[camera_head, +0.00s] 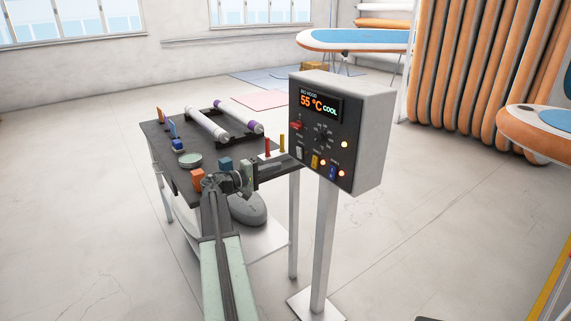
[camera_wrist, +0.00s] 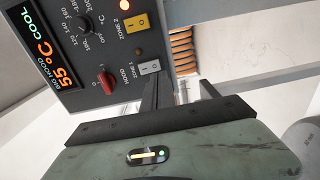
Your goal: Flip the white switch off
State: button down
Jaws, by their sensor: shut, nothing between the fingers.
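The white switch (camera_head: 298,153) sits at the lower left of the control panel on the grey box (camera_head: 345,115). In the wrist view the white switch (camera_wrist: 149,67) is near the picture's middle, under the ZONE 1 label, just beyond the finger tips. I cannot tell which way its rocker is tipped. My gripper (camera_head: 251,174) is shut and empty, left of the panel and a little below the switch. It looks apart from the panel in the head view; the wrist view does not settle the gap.
A yellow switch (camera_wrist: 137,22), a red knob (camera_wrist: 106,82) and a black dial (camera_wrist: 84,24) are close to the white switch. A blue switch (camera_head: 332,172) is lower right. The dark table (camera_head: 160,140) holds rollers and small blocks. The display (camera_head: 318,104) reads 55 °C COOL.

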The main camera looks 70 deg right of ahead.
jog(key=v, duration=0.3)
jog(key=f+v, duration=0.1)
jog(key=v, duration=0.1)
jog(key=shift+w+a, duration=0.15)
